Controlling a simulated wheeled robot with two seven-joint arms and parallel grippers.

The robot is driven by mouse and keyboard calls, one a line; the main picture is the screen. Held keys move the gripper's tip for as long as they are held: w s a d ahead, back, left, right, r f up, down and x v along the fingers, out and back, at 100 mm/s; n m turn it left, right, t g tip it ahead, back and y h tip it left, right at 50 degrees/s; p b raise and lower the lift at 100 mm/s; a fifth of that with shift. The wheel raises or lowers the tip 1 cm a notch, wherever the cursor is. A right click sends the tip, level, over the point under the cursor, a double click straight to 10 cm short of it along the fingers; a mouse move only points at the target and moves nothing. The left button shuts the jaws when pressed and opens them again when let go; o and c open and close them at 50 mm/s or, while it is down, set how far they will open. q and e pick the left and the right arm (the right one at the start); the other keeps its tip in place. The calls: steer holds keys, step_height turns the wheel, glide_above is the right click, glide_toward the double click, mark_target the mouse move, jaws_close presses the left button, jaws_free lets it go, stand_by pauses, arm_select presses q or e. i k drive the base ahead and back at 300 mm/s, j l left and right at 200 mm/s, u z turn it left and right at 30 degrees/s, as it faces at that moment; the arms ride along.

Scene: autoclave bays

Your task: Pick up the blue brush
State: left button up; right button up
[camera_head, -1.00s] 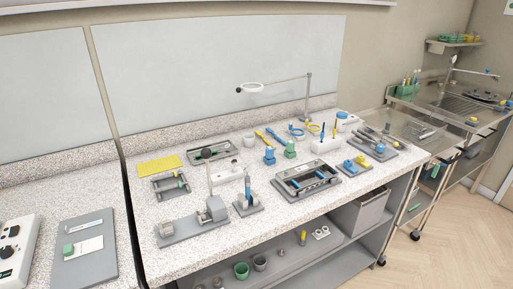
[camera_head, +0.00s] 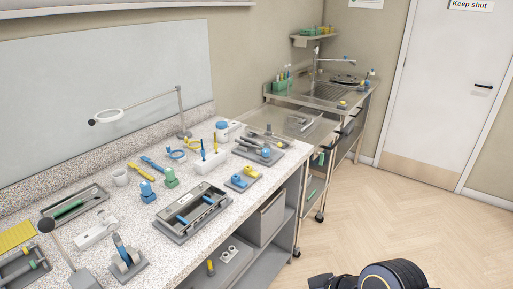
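A slim blue tool (camera_head: 152,163) that looks like the blue brush lies flat on the speckled counter (camera_head: 117,193), beside a similar yellow tool (camera_head: 140,172). It is too small for me to make out bristles. Other blue items lie in a grey tray (camera_head: 183,231) nearer the front. A black rounded part at the bottom edge looks like part of my own arm. No gripper fingers show, and neither gripper is near the blue tool.
A blue stamp-like block (camera_head: 147,192) and a green one (camera_head: 171,178) stand close in front of the blue tool. A steel sink bench (camera_head: 318,93) is further back. Floor (camera_head: 420,225) is clear at the right.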

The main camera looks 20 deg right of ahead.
mark_target(144, 159)
steer(key=i+l, duration=0.25)
steer(key=l, duration=0.15)
steer(key=i+l, duration=0.25)
steer(key=l, duration=0.15)
steer(key=i+l, duration=0.25)
steer(key=l, duration=0.2)
steer(key=i+l, duration=0.25)
steer(key=l, duration=0.15)
steer(key=i+l, duration=0.25)
steer(key=l, duration=0.15)
steer(key=i+l, duration=0.2)
steer(key=l, duration=0.2)
